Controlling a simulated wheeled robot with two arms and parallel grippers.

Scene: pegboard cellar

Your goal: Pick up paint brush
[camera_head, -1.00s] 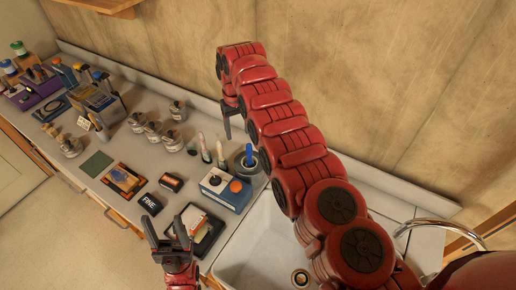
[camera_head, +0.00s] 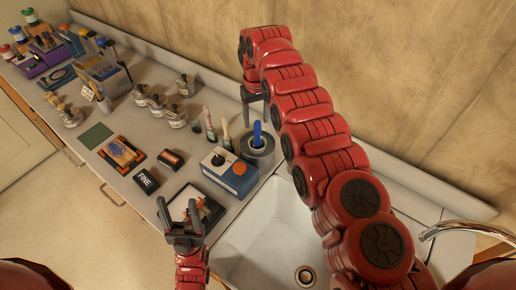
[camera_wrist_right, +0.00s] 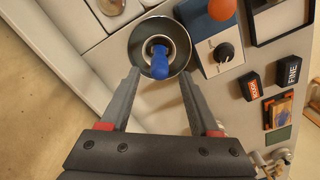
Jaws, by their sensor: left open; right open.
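A blue handle, which looks like the paint brush (camera_head: 257,135), stands upright in a round grey holder (camera_head: 265,155) at the counter's edge by the sink. In the right wrist view the blue handle (camera_wrist_right: 159,62) rises from the middle of the metal holder (camera_wrist_right: 179,36). My right gripper (camera_head: 253,108) is open behind the holder in the head view. In its wrist view the fingers (camera_wrist_right: 158,76) spread on either side of the handle, with nothing gripped. My left gripper (camera_head: 182,218) is open and empty over a dark tray. The brush's lower end is hidden.
A blue box with an orange knob (camera_head: 230,172) stands beside the holder. The white sink (camera_head: 270,235) lies in front. The wall (camera_head: 400,80) is behind my right arm.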

